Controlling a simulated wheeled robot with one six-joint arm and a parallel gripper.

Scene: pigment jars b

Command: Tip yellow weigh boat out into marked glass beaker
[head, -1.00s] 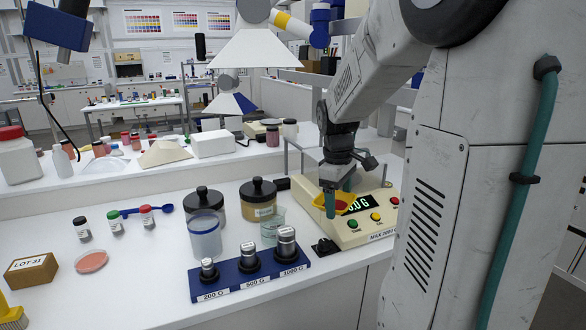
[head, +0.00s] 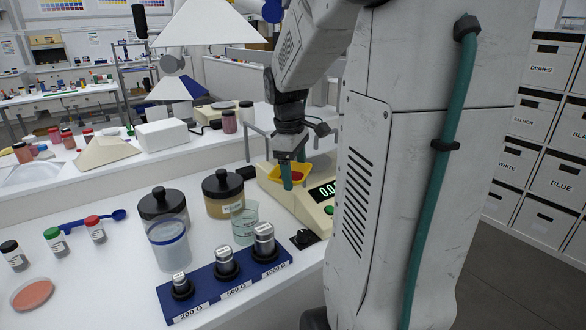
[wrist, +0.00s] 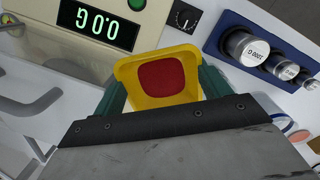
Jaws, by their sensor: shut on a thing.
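My gripper (head: 292,170) is shut on the yellow weigh boat (head: 306,171), with its teal fingers on either side of it. In the wrist view the boat (wrist: 128,76) sits about level between the fingers and holds a red powder (wrist: 161,77). A small greenish glass beaker (head: 244,228) stands on the bench, in front and left of the boat. Its markings are too small to read.
A larger clear container with a blue band (head: 168,250) and two black-lidded jars (head: 223,196) stand left of the glass beaker. A blue block of metal weights (head: 222,290) is in front of it. Small capped vials (head: 55,242) and a blue scoop (head: 90,220) lie further left.

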